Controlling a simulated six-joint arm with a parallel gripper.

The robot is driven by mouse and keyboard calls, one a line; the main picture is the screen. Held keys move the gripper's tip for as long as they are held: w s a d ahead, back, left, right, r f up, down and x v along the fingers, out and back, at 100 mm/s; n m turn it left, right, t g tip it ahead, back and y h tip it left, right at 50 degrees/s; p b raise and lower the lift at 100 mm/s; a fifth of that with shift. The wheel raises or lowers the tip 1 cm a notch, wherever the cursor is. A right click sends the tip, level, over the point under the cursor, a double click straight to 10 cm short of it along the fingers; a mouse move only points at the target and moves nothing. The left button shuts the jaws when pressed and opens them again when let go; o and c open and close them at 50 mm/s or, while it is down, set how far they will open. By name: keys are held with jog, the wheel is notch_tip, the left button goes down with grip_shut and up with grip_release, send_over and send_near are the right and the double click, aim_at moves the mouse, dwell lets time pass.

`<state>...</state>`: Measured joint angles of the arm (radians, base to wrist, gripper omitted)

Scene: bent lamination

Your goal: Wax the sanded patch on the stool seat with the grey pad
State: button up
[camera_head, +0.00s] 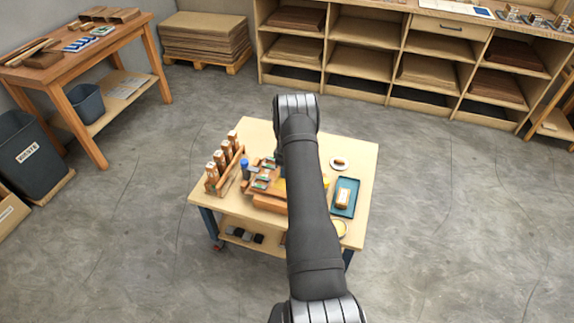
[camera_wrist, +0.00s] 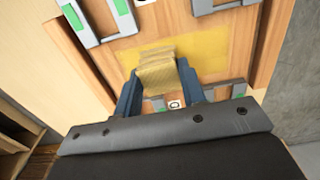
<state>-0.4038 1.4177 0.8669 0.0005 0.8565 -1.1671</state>
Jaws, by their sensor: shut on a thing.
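The stool seat (camera_head: 270,203) is a wooden piece lying on the small work table, partly hidden by my arm in the head view. In the wrist view the seat (camera_wrist: 215,72) fills the middle and carries a yellowish rectangular patch (camera_wrist: 205,48). My gripper (camera_wrist: 158,74) has blue fingers shut on a tan-khaki pad (camera_wrist: 156,77), which looks more yellow-brown than grey. The pad is over the patch near its left part. I cannot tell whether its far face touches the wood. In the head view my gripper is hidden behind the arm.
Grey clamp-like pieces with green marks (camera_wrist: 75,22) lie around the patch.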

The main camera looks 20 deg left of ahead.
jog(key=shift+s, duration=4.25)
jog(key=shift+w, duration=5.9)
jog(key=shift+w+r, duration=0.2)
jog(key=shift+w, duration=0.8)
notch_tip(320, 180, up, 8)
jog(key=shift+f, duration=0.15)
jog(key=shift+s+a, duration=0.1)
jog(key=shift+s, duration=0.05)
